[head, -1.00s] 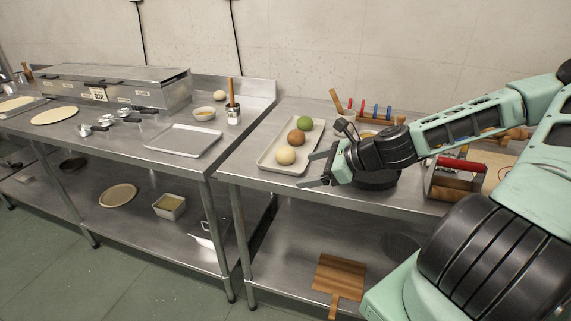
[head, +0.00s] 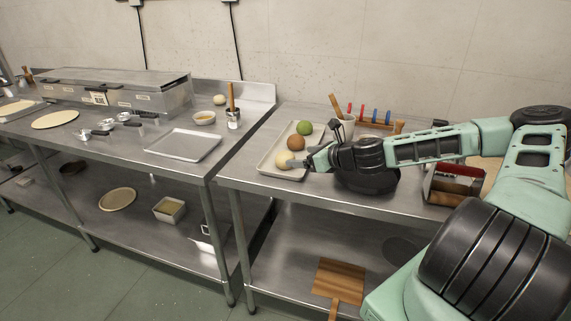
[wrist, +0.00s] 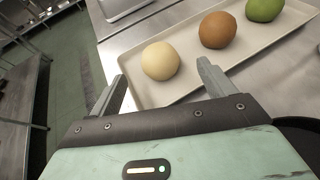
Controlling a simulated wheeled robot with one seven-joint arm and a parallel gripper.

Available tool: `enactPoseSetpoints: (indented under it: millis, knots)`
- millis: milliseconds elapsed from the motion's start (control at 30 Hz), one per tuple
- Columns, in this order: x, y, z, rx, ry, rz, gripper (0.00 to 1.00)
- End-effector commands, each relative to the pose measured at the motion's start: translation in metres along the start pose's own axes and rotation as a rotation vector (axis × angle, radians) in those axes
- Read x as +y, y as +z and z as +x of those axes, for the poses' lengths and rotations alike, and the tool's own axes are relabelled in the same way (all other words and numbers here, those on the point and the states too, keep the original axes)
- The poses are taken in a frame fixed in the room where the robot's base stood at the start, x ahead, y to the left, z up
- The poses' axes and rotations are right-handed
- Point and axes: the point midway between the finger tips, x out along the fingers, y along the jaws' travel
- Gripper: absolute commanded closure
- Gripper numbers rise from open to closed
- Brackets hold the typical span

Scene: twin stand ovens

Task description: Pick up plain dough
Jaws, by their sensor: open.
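The plain dough (head: 284,160) is a pale cream ball at the near end of a tray (head: 266,166) on the right-hand steel table. In the wrist view the plain dough (wrist: 160,61) lies just beyond the fingertips, roughly between their lines. My gripper (head: 300,163) is open and empty, at the tray's right edge close to the plain dough. In the wrist view my gripper (wrist: 163,72) shows both fingers spread apart, with no dough between them. The head view does not show clearly whether a finger touches the ball.
A brown dough ball (head: 296,142) and a green dough ball (head: 305,128) sit behind the plain one on the same tray. An empty metal tray (head: 184,145) lies on the left table.

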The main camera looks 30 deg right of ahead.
Motion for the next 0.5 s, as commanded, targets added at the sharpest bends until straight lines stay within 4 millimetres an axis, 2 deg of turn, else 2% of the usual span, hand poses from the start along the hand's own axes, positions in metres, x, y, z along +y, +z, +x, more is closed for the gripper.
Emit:
enactPoseSetpoints:
  millis: [167, 500]
  knots:
    - [0.001, 0.000, 0.010, 0.000, 0.001, 0.001, 0.18]
    - [0.003, -0.005, 0.054, 0.000, 0.002, -0.001, 0.18]
